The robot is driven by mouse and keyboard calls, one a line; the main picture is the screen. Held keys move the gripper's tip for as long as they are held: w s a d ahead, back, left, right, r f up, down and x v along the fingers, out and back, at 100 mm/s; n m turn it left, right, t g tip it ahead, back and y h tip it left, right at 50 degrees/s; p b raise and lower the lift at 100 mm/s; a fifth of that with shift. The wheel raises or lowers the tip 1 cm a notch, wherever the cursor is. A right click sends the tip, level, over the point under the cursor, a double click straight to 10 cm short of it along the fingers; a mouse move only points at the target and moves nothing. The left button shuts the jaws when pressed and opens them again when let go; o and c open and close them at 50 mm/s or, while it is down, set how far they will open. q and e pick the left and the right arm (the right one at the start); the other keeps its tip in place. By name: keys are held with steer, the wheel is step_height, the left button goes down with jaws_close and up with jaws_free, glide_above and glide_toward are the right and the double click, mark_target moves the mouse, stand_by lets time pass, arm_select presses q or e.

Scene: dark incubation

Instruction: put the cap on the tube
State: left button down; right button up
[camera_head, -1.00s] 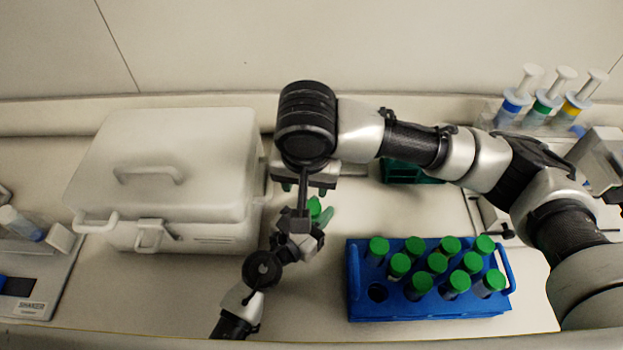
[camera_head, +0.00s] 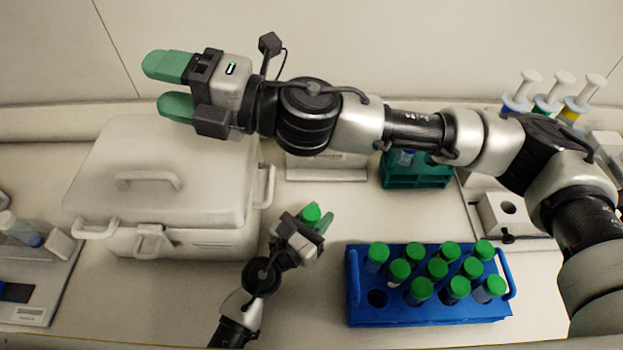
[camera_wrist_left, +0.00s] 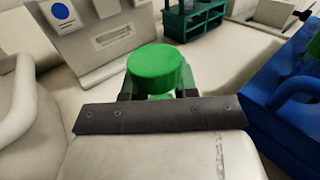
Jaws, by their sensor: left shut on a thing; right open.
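In the left wrist view the cap (camera_wrist_left: 160,68) sits level above the fingers. The tube below it is hidden by the gripper, so I cannot tell how fully the cap is seated. My right gripper (camera_head: 166,86) is open and empty, raised above the white box at the left, with its green fingers pointing left.
A blue rack (camera_head: 430,312) with several green-capped tubes stands at the right. A white lidded box (camera_head: 160,200) is at the left. A green rack (camera_head: 420,180) and a white device (camera_head: 327,170) stand behind. The table between box and blue rack is mostly clear.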

steer(key=s+f+n+g+h, duration=0.3)
steer(key=s+n+g, duration=0.45)
steer(key=n, duration=0.85)
steer(key=n+t+h, duration=0.5)
steer(key=n+h, duration=1.2)
steer(key=n, duration=0.8)
glide_above(312, 212)
step_height(312, 212, down, 16)
steer(key=shift+r, duration=0.1)
steer(key=shift+s, duration=0.1)
steer(key=shift+f, duration=4.05)
steer(key=c, duration=1)
